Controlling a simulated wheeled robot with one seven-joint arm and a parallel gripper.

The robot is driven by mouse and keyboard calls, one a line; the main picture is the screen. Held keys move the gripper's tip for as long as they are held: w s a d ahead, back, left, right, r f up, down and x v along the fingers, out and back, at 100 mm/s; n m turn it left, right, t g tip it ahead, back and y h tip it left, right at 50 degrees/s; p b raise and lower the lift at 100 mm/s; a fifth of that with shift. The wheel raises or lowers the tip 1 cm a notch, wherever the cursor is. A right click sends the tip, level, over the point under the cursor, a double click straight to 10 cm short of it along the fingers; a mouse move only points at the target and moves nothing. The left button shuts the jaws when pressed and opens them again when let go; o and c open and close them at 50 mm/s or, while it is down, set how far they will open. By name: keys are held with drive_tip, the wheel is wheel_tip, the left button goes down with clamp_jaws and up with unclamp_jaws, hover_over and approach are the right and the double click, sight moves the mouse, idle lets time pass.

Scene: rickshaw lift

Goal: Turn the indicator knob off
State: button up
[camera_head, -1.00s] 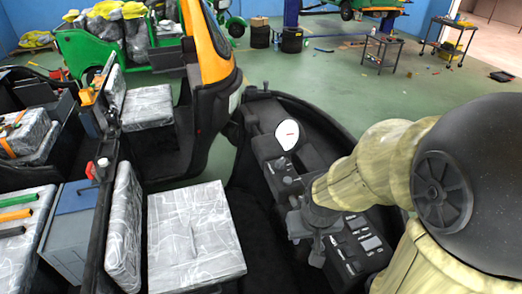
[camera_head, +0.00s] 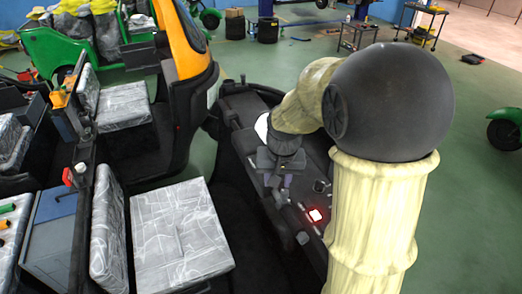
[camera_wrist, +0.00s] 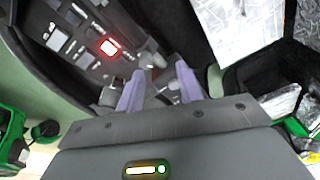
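The dark dashboard (camera_head: 250,107) of the rickshaw runs beneath my arm. A red-lit switch (camera_head: 315,215) glows on it and also shows in the wrist view (camera_wrist: 109,47). A dark round knob-like part (camera_head: 320,186) stands near the switch in the head view. In the wrist view a grey knob-like part (camera_wrist: 109,97) lies left of my fingers; I cannot tell which part is the indicator knob. My gripper (camera_wrist: 162,70) has its two purple fingers apart, with nothing clearly held between them. In the head view it points down over the dashboard, its fingertips partly hidden.
A wrapped seat (camera_head: 180,235) stands left of the dashboard. The orange and black rickshaw frame (camera_head: 188,60) rises behind. More switches (camera_wrist: 84,60) line the panel near the red one. Open green floor (camera_head: 470,125) lies to the right.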

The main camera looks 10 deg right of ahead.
drive_tip(key=w+r+m+g+p, duration=0.1)
drive_tip(key=w+r+m, duration=0.2)
drive_tip(key=w, duration=0.7)
drive_tip(key=w+r+m+g+p, duration=0.1)
drive_tip(key=w+r+m, duration=0.2)
drive_tip(key=w+r, duration=0.3)
drive_tip(key=w, duration=0.3)
drive_tip(key=shift+w+a+r+p, duration=0.15)
drive_tip(key=shift+w+r+p, duration=0.05)
drive_tip(key=shift+w+p, duration=0.2)
wheel_tip(320, 180, down, 17)
drive_tip(key=p, duration=0.5)
drive_tip(key=shift+f, duration=0.2)
clamp_jaws()
